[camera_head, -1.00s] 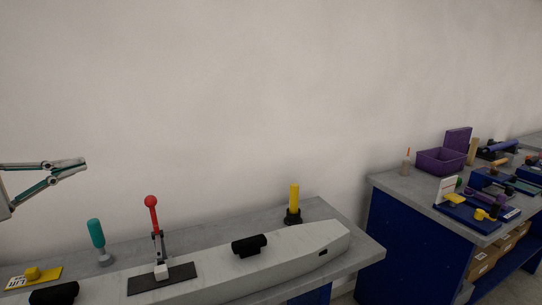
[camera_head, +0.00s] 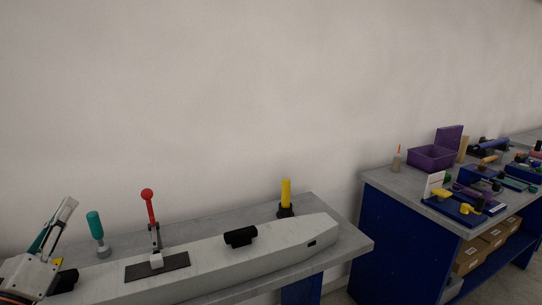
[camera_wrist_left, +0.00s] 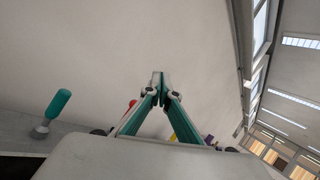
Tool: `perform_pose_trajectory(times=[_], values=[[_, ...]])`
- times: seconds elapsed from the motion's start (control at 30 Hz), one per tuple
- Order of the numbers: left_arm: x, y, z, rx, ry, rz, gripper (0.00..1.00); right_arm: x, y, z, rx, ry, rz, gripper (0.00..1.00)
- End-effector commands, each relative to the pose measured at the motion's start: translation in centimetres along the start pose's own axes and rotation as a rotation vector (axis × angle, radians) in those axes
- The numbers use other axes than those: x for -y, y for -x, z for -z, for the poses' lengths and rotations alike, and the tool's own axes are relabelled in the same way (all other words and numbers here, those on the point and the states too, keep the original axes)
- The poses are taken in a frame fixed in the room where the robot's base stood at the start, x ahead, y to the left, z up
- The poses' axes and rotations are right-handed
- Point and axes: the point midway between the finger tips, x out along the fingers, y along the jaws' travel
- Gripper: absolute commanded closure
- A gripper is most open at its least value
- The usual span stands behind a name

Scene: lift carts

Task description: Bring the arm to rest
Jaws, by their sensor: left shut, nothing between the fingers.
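My left gripper (camera_head: 68,206) is at the lower left of the head view, tilted up and to the right, above the left end of the near bench. In the left wrist view its two green-and-grey fingers (camera_wrist_left: 157,80) meet at the tips, with nothing between them. It touches no object that I can see. My right gripper is in neither view.
The near bench (camera_head: 325,262) carries a long grey beam (camera_head: 215,262), a red-knobbed lever (camera_head: 148,205), a teal handle (camera_head: 94,225) and a yellow post (camera_head: 286,193). A second bench (camera_head: 385,182) at right holds a purple box (camera_head: 430,157) and tools. The wall side above is clear.

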Motion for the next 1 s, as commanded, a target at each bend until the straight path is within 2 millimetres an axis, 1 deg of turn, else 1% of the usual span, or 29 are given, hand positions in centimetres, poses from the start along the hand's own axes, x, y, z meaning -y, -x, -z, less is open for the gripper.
perform_pose_trajectory(times=[0.03, 0.07, 0.1, 0.17, 0.2, 0.27, 0.3, 0.33, 0.4, 0.5, 0.6, 0.8, 1.0], values=[[-1.7, 1.4, 1.7, 0.003, 0.144, -0.101, 1.0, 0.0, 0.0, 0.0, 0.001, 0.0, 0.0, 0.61], [-2.8, 2.3, 2.7, 0.006, 0.228, -0.164, 1.0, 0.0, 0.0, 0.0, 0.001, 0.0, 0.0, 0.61], [-4.1, 3.6, 4.1, 0.011, 0.338, -0.249, 1.0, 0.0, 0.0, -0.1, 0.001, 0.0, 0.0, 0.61], [-5.8, 5.9, 6.6, 0.018, 0.496, -0.381, 1.0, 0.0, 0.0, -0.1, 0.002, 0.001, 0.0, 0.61], [-6.9, 7.6, 8.4, 0.024, 0.595, -0.472, 1.0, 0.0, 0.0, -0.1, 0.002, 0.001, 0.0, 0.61], [-8.0, 10.5, 11.2, 0.033, 0.735, -0.61, 1.0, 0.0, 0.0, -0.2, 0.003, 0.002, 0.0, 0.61], [-8.5, 12.4, 13.1, 0.039, 0.818, -0.698, 1.0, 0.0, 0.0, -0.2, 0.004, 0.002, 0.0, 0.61], [-8.7, 13.9, 14.3, 0.044, 0.872, -0.762, 1.0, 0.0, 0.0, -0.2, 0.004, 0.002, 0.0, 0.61], [-8.8, 16.9, 17.0, 0.053, 0.979, -0.893, 1.0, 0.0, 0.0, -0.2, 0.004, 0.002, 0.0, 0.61], [-8.5, 20.3, 19.7, 0.063, 1.079, -1.033, 1.0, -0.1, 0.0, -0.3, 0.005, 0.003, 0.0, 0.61], [-7.9, 22.9, 21.7, 0.071, 1.146, -1.142, 1.0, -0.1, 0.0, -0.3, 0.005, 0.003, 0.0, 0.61], [-6.3, 27.3, 24.7, 0.082, 1.241, -1.321, 1.0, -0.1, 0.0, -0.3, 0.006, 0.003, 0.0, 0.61], [-4.2, 31.1, 26.9, 0.088, 1.305, -1.476, 1.0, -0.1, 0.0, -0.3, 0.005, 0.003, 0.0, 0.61]])
